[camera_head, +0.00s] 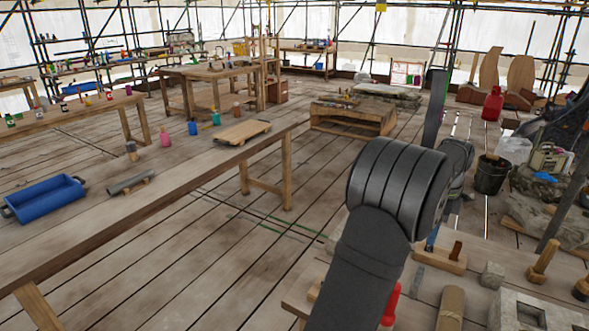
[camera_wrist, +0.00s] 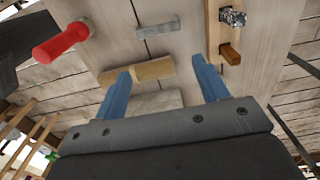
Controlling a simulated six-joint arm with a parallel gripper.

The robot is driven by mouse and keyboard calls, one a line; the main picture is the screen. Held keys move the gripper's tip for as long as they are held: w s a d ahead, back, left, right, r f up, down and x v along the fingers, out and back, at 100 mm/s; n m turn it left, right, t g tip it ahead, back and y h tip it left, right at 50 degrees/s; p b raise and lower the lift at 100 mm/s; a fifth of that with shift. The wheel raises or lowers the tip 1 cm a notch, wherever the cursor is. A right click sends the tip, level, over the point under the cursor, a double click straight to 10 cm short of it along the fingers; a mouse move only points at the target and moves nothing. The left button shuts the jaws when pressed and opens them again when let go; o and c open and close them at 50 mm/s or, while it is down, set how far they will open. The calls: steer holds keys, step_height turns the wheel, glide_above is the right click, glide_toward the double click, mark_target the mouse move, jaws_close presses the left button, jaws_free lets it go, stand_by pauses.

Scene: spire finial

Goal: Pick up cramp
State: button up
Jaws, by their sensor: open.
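My gripper (camera_wrist: 162,68) shows in the wrist view with its two blue fingers spread apart and nothing held between them. A small grey bar (camera_wrist: 158,28), which looks like the cramp, lies on the bench planks beyond the fingertips. I cannot make out its ends clearly. It seems to show in the head view as a short grey piece (camera_head: 418,279) beside my arm. My arm hides most of the gripper in the head view.
In the wrist view a tan wooden piece (camera_wrist: 140,72) lies near the fingertips, a red-handled tool (camera_wrist: 62,42) to the left, and a wooden block with pegs (camera_wrist: 228,35) to the right. In the head view, a hollow stone block (camera_head: 520,312) and mallets (camera_head: 542,262) crowd the right bench.

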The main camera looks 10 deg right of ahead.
steer(key=c, duration=0.4)
steer(key=n+t+h, duration=0.3)
steer(key=n, duration=1.5)
glide_toward(419, 277)
steer(key=x, duration=0.3)
steer(key=shift+w+d+f, duration=0.25)
steer(key=shift+f, duration=0.05)
steer(key=shift+x, duration=2.65)
